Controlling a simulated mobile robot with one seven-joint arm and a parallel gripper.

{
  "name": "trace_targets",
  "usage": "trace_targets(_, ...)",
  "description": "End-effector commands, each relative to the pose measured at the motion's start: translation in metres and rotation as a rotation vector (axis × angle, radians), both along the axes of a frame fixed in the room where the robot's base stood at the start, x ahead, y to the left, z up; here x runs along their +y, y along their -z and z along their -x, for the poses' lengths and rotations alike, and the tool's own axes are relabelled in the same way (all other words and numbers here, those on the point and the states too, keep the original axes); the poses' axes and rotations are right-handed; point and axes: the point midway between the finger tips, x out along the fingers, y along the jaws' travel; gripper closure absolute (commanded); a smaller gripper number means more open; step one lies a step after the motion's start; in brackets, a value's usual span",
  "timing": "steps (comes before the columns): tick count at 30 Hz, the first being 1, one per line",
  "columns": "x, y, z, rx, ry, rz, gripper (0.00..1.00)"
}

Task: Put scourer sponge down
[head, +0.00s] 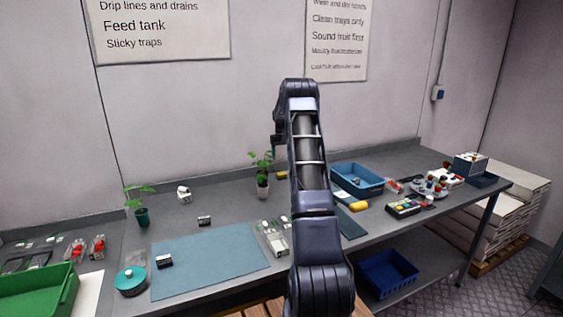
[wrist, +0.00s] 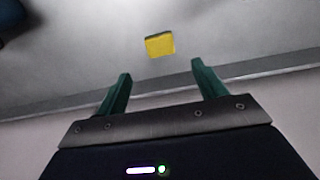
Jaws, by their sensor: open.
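A yellow scourer sponge (wrist: 160,47) with a dark edge lies on the bare grey bench top in the wrist view. A small yellow piece beside my arm near the back of the bench in the head view looks like the same sponge (head: 281,175). My gripper (wrist: 160,69) is open, with two green fingers spread apart and nothing between them. The sponge lies beyond the fingertips, apart from both fingers. In the head view my arm stands in front of this area and hides most of the gripper.
A potted plant (head: 262,178) stands left of the sponge, and a blue tray (head: 374,187) stands to its right. Another yellow object (head: 357,206) lies by that tray. A blue-grey mat (head: 208,262) covers the front left. The back wall is close behind.

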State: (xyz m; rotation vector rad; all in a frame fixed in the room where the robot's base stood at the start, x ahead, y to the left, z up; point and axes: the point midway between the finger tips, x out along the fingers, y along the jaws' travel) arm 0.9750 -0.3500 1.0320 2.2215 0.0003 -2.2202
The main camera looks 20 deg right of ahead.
Motion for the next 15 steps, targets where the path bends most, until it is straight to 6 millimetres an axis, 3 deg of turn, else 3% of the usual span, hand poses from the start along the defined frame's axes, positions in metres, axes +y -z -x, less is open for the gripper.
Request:
trace_targets(7, 0.013, -0.029, 0.010, -0.013, -0.002, 0.005, 0.30)
trace_targets(15, 0.060, -0.105, 0.059, -0.058, -0.005, 0.020, 0.30)
